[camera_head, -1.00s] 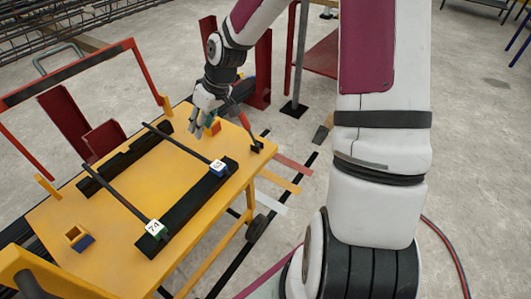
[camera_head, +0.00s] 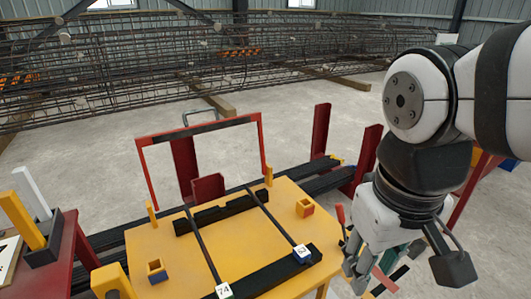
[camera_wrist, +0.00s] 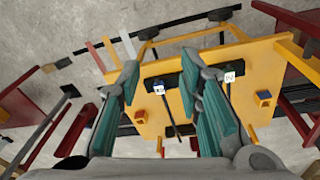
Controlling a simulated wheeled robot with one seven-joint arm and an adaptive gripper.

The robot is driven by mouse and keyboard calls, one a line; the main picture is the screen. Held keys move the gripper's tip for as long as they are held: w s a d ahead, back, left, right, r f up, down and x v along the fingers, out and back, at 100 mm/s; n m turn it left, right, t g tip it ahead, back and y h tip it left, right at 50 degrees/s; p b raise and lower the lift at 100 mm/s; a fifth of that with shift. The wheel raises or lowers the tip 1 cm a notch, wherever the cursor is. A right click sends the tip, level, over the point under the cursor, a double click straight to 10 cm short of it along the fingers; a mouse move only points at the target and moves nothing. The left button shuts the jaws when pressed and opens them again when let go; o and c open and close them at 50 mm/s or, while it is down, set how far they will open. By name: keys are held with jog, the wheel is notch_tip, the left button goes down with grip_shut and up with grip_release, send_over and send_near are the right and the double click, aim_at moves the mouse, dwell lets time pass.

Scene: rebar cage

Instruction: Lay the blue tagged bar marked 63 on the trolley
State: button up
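The bar with the blue tag (camera_head: 302,253) lies across two black notched rests on a yellow table (camera_head: 250,240); its number is too small to read surely. A parallel bar with a green tag marked 74 (camera_head: 223,291) lies left of it. In the wrist view the blue tag (camera_wrist: 160,90) shows between my fingers and the green tag (camera_wrist: 230,77) beyond the right finger. My gripper (camera_head: 362,279) hangs by the table's right edge in the head view, apart from both bars. In the wrist view its fingers (camera_wrist: 161,68) are spread and empty. I cannot tell which structure is the trolley.
An orange block socket (camera_head: 304,208) and a yellow-and-blue one (camera_head: 157,271) stand on the table. A red upright frame (camera_head: 147,180) rises behind it. Red posts (camera_head: 366,158) stand behind right. A red table (camera_head: 50,250) with yellow and white blocks is at left.

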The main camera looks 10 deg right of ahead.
jog(key=shift+y, duration=0.4)
jog(key=s, duration=0.5)
jog(key=shift+a, duration=0.3)
notch_tip(320, 180, up, 17)
jog(key=t+p, duration=0.3)
jog(key=p, duration=1.2)
jog(key=shift+f, duration=0.1)
jog(key=shift+c, duration=0.3)
